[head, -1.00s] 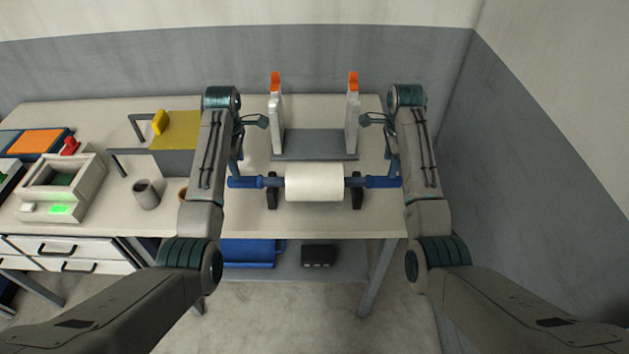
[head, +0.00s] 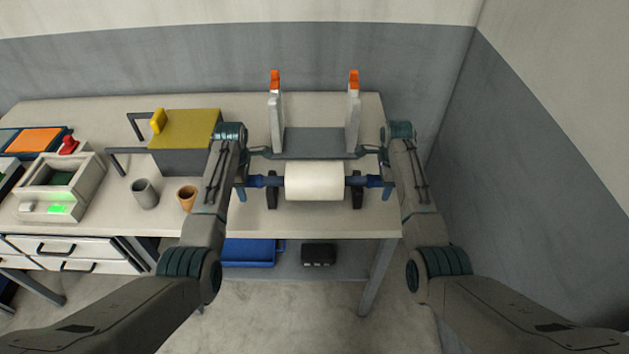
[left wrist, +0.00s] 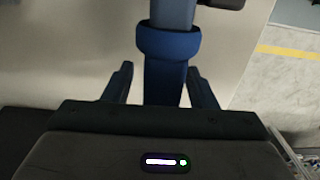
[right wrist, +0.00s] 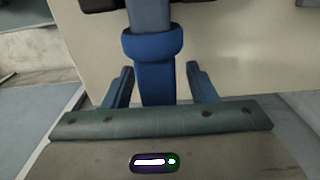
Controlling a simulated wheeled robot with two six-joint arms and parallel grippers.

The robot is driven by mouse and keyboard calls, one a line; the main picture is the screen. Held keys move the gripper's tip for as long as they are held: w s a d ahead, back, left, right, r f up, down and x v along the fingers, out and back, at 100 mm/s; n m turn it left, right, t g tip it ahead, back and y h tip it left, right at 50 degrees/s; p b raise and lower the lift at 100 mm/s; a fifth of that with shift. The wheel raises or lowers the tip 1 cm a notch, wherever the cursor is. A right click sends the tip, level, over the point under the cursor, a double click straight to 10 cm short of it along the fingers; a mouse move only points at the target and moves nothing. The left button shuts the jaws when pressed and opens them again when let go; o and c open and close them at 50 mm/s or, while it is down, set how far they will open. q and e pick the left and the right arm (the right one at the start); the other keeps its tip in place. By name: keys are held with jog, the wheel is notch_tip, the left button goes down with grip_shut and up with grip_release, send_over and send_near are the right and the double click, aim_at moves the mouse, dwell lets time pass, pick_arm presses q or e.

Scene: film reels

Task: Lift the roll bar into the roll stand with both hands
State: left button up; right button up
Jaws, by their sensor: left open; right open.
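The roll bar carries a white roll (head: 314,181) at its middle and has blue handles at both ends. It rests level on two dark supports (head: 272,190) on the table. The roll stand (head: 318,143) is behind it, with two pale uprights tipped in orange. My left gripper (head: 248,182) is open around the left blue handle; its fingers straddle the handle (left wrist: 167,80) in the left wrist view. My right gripper (head: 383,182) is open around the right blue handle, which lies between its fingers in the right wrist view (right wrist: 155,80).
Left on the table (head: 258,222) are a grey and yellow machine (head: 185,135), a grey cup (head: 144,194), an orange-brown cup (head: 187,198) and a pale box with a red knob (head: 68,145). A wall is close on the right. A blue case (head: 248,252) lies on the lower shelf.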

pick_arm(q)
jog(key=shift+c, duration=0.2)
pick_arm(e)
jog(key=shift+c, duration=0.2)
pick_arm(q)
grip_shut()
pick_arm(e)
grip_shut()
pick_arm(q)
jog(key=shift+r, duration=0.15)
pick_arm(e)
jog(key=shift+r, duration=0.15)
dwell(0.3)
